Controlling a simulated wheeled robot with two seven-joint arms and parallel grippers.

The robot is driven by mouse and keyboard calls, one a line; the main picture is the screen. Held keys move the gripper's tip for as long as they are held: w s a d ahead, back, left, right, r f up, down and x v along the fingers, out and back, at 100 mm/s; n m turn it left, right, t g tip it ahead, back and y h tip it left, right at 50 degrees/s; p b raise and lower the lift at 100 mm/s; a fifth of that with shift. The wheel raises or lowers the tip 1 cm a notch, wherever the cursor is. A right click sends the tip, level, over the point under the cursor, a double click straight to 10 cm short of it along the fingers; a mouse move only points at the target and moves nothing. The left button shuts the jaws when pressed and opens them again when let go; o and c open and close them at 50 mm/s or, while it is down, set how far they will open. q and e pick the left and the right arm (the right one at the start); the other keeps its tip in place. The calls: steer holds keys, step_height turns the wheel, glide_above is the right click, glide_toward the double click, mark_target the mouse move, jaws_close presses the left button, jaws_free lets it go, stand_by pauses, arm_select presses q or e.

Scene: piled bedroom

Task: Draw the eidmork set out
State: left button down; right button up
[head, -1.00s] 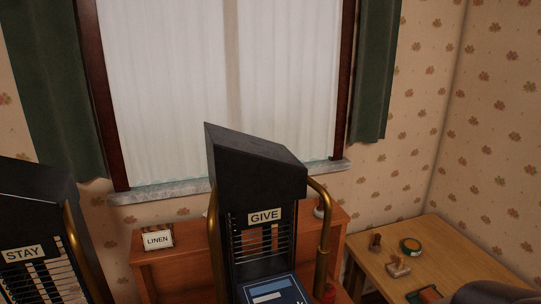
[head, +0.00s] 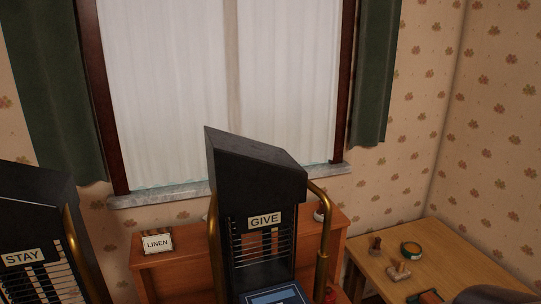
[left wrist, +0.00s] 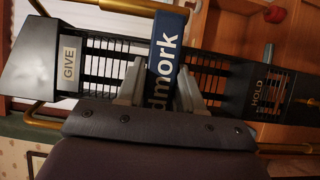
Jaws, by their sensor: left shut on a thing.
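The eidmork set is a dark blue box-like unit with white lettering. In the head view the set's top (head: 268,297) shows at the bottom edge, below the GIVE label (head: 264,220) of the black rack (head: 255,170).
A second black rack marked STAY (head: 30,225) stands at the left. Brass rails (head: 322,235) flank the GIVE rack. Behind is a wooden cabinet (head: 190,265) with a LINEN card (head: 158,243). A wooden table (head: 450,270) at the right holds several small items.

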arm_select(q)
steer(key=shift+r+p, duration=0.4)
steer(key=shift+r, duration=0.45)
steer(key=shift+s+d+b, duration=0.15)
steer(key=shift+s+d, duration=0.15)
steer(key=shift+s, duration=0.5)
steer(key=shift+s+d+b, duration=0.15)
steer(key=shift+s+d, duration=0.1)
steer(key=shift+s, duration=0.55)
steer(key=shift+s+d+b, duration=0.15)
steer(key=shift+s+d, duration=0.15)
steer(key=shift+s, duration=0.5)
